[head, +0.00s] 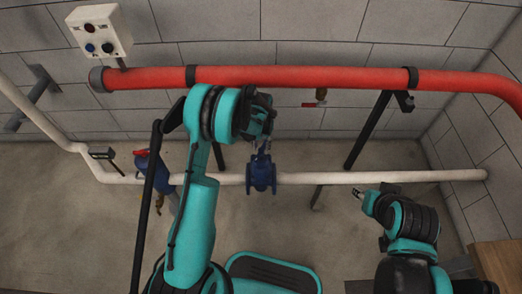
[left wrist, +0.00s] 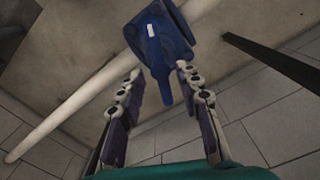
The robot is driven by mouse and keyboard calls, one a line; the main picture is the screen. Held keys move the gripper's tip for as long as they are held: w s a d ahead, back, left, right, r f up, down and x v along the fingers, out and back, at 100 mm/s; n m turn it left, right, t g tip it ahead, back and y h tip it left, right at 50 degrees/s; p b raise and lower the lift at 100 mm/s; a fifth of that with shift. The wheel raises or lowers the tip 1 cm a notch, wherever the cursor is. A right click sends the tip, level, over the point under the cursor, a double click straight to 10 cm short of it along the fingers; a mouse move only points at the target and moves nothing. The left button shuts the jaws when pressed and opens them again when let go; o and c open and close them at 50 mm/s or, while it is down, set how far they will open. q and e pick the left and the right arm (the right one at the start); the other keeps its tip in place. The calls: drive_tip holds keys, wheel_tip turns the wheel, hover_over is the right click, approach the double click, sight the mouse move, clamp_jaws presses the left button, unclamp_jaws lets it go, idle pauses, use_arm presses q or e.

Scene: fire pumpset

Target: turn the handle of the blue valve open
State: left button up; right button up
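The blue valve (head: 261,178) sits on the white horizontal pipe, near the middle of the head view. My left gripper (head: 262,143) is just above it, over its upper part, and hides some of it. In the left wrist view the blue valve (left wrist: 160,45) fills the top middle, with a narrow blue part pointing down between the two fingers of my left gripper (left wrist: 159,78). These fingers are apart, one on each side of that part; contact cannot be told. My right gripper (head: 358,194) is right of the valve, below the white pipe, too small to read.
A thick red pipe (head: 300,78) runs behind and above, on dark supports (head: 368,130). The white pipe (head: 400,177) runs below it. A blue fitting with a red part (head: 142,160) stands left, partly behind my left arm. A control box (head: 99,32) hangs upper left.

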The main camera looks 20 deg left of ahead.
sight(261, 150)
use_arm(q)
drive_tip(key=shift+f, duration=0.95)
clamp_jaws()
drive_tip(key=n, duration=0.5)
unclamp_jaws()
drive_tip(key=shift+r, duration=0.1)
wheel_tip(261, 150, up, 12)
